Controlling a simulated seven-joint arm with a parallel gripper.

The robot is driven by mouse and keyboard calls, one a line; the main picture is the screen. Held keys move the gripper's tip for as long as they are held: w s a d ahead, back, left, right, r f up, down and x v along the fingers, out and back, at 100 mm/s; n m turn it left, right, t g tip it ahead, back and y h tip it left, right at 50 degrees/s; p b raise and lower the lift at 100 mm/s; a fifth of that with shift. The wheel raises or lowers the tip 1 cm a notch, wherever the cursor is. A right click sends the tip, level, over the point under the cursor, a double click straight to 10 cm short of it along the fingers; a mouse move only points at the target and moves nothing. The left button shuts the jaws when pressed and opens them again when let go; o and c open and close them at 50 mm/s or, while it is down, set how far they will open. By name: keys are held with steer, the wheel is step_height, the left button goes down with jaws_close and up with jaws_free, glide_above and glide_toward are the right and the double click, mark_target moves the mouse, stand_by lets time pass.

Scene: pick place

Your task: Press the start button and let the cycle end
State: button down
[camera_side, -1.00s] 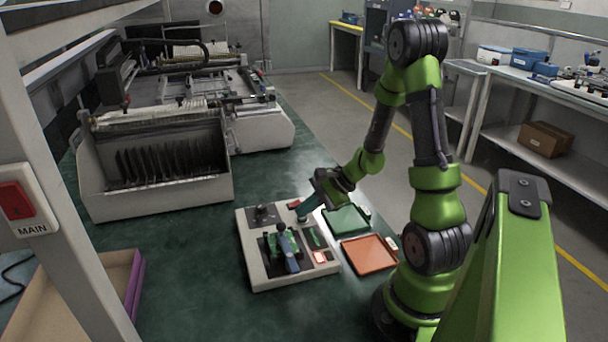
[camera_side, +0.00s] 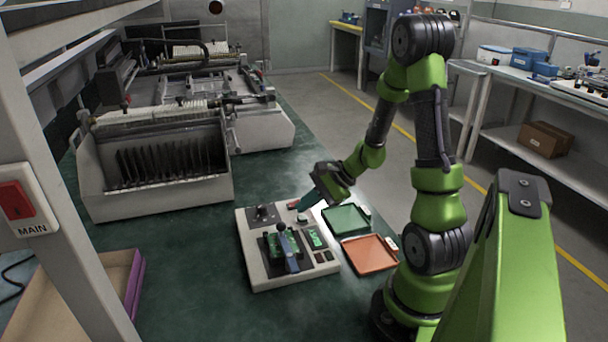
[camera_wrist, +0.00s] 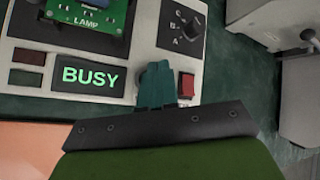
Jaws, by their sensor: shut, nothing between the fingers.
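The grey control box (camera_side: 262,278) stands on the green table. Its BUSY sign (camera_wrist: 90,77) glows green and also shows lit in the side view (camera_side: 315,238). Two small lamps (camera_wrist: 26,67) beside it are dark. A red square button (camera_wrist: 186,84) sits right of my fingers in the wrist view. A pale round button (camera_side: 302,217) shows just below my fingertips in the side view. My gripper (camera_wrist: 156,68) is shut and empty, its teal fingers above the box's edge, apparently clear of that button. A green board (camera_wrist: 88,18) lies in the box's fixture, partly out of frame.
A selector knob marked A, B, C (camera_wrist: 182,22) is on the box. A green tray (camera_side: 346,219) and an orange tray (camera_side: 383,266) lie right of the box. A large machine (camera_side: 160,190) stands behind on the left. A red MAIN switch (camera_side: 16,200) is on the post.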

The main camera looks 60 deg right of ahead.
mark_target(309, 226)
steer(key=shift+r, duration=2.5)
steer(key=shift+s+f, duration=0.1)
steer(key=s+a+r+n+h, duration=0.1)
steer(key=s+a+r+n, duration=0.2)
steer(key=a+r+n, duration=0.4)
steer(key=s+a+r+n+g+h, duration=0.1)
steer(key=s+a+r+n, duration=0.3)
steer(key=a+r+n, duration=0.3)
steer(key=a+n, duration=0.3)
steer(key=a, duration=0.2)
steer(key=shift+n, duration=0.3)
steer(key=shift+s, duration=0.1)
